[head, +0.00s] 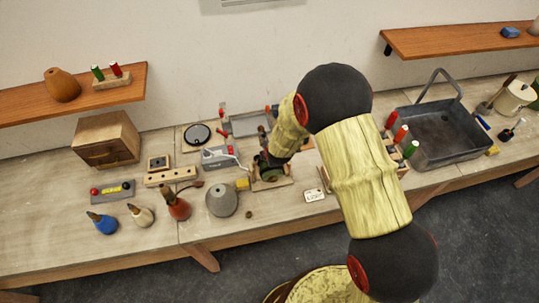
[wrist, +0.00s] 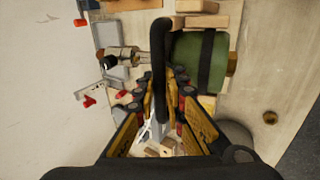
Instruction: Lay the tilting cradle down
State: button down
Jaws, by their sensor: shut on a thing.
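The tilting cradle (head: 272,184) appears as a wooden base at the middle of the bench, with a dark green cylinder (head: 268,173) on it. In the wrist view the green cylinder (wrist: 213,62) has a black band around it, and a metal-and-wood neck (wrist: 122,57) points left. A black bar (wrist: 159,62) stands beside the cylinder. My gripper (wrist: 161,84) is shut on this bar, one finger on each side. In the head view my arm and gripper hide part of the cradle, and its exact tilt is hard to tell.
A white tag (head: 314,195) lies to the right. A grey metal tray (head: 250,124) is behind. A large grey basket (head: 446,133) stands at the right.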

jog(key=shift+w+a+r+p, duration=0.15)
jog(key=shift+w+p, duration=0.1)
jog(key=shift+w, duration=0.3)
jog(key=shift+w+a+r+p, duration=0.15)
jog(key=shift+w+p, duration=0.05)
jog(key=shift+w, duration=0.3)
jog(key=shift+w+a, duration=0.1)
jog(key=shift+w, duration=0.1)
jog(key=c, duration=2.2)
grip_release()
jog(key=shift+r, duration=0.1)
jog(key=o, duration=0.3)
jog(key=shift+s+f, duration=0.1)
jog(key=shift+f, duration=0.15)
jog(key=shift+s, duration=0.15)
jog(key=shift+s+r, duration=0.15)
jog(key=v, duration=1.1)
jog(key=shift+r, duration=0.15)
